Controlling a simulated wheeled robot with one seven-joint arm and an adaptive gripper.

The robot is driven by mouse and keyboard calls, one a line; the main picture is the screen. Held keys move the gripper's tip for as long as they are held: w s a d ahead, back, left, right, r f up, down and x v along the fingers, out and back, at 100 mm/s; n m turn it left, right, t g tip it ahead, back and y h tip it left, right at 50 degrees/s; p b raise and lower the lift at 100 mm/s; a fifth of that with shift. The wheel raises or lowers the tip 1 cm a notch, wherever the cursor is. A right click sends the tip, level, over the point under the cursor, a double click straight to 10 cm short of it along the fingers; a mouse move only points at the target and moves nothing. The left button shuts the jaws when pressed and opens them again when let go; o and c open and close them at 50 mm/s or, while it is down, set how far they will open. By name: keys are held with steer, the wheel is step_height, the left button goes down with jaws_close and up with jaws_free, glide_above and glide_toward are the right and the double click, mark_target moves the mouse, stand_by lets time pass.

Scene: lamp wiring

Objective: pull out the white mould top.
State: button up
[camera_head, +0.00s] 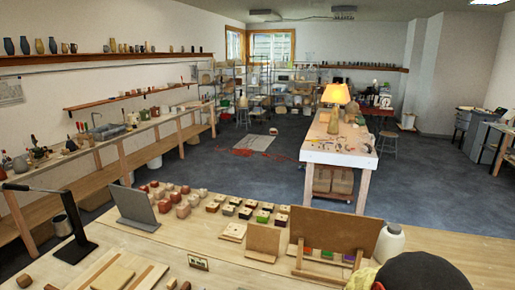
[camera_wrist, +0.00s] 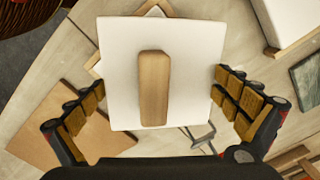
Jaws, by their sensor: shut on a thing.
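The white mould top (camera_wrist: 118,70) is a pale square slab with a wooden bar handle (camera_wrist: 154,88) on its upper face. It fills the middle of the wrist view. My gripper (camera_wrist: 156,92) has its padded fingers on the left and right sides of the slab and is shut on it. Wooden edges and a pale corner peek out behind the slab's far side. The slab hides most of what lies beneath, so I cannot tell how far apart they are. I cannot make out the mould top in the head view.
A brown board (camera_wrist: 72,128) lies left of the slab, and a white block (camera_wrist: 290,22) sits at upper right. In the head view, the bench (camera_head: 240,262) carries wooden blocks, upright boards (camera_head: 335,236), a pale jar (camera_head: 389,243) and a grey tablet stand (camera_head: 136,207).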

steer(key=shift+s+f, duration=0.35)
steer(key=shift+s, duration=0.25)
steer(key=c, duration=0.4)
steer(key=shift+c, duration=0.3)
steer(key=shift+r, duration=0.25)
steer(key=c, duration=0.4)
steer(key=shift+r+p, duration=0.1)
steer(key=shift+p, duration=0.2)
steer(key=shift+c, duration=0.5)
steer(key=shift+w+r, duration=0.15)
steer(key=shift+r, duration=0.3)
steer(key=shift+c, duration=0.7)
